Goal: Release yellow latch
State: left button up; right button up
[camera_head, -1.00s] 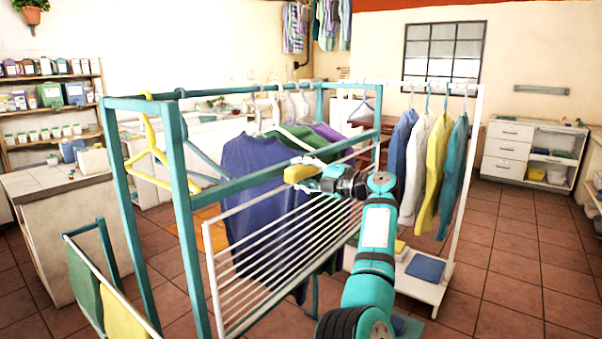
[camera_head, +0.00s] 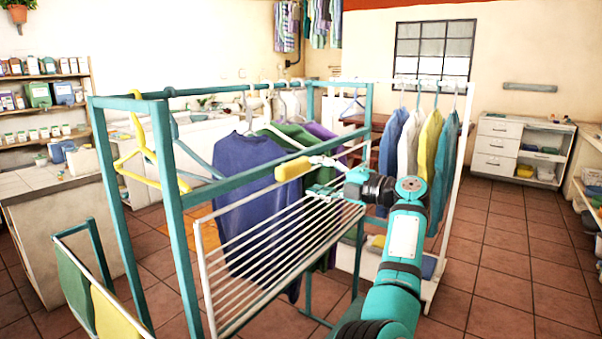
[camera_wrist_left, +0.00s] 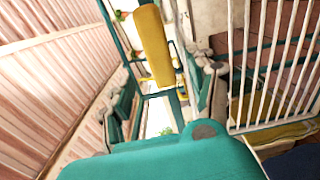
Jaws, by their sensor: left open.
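The yellow latch (camera_head: 292,168) is a block on a pale bar at the top of the white slatted rack panel (camera_head: 275,240), on the teal frame (camera_head: 240,183). My left gripper (camera_head: 320,188) is open, just below and to the right of the latch, and looks apart from it. In the left wrist view the latch (camera_wrist_left: 154,45) stands ahead between the lines of the two spread fingers (camera_wrist_left: 165,100), with nothing held. The panel's white bars show at right there (camera_wrist_left: 275,65). My right gripper is in neither view.
A yellow hanger (camera_head: 145,155) hangs on the teal frame's left. A purple shirt (camera_head: 245,175) hangs behind the panel. More shirts hang on a white rack (camera_head: 460,150) right of my arm. Open tiled floor (camera_head: 510,260) lies at right.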

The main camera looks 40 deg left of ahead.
pick_arm(q)
jog(key=d, duration=0.4)
jog(key=shift+w, duration=0.25)
jog(key=shift+d, duration=0.1)
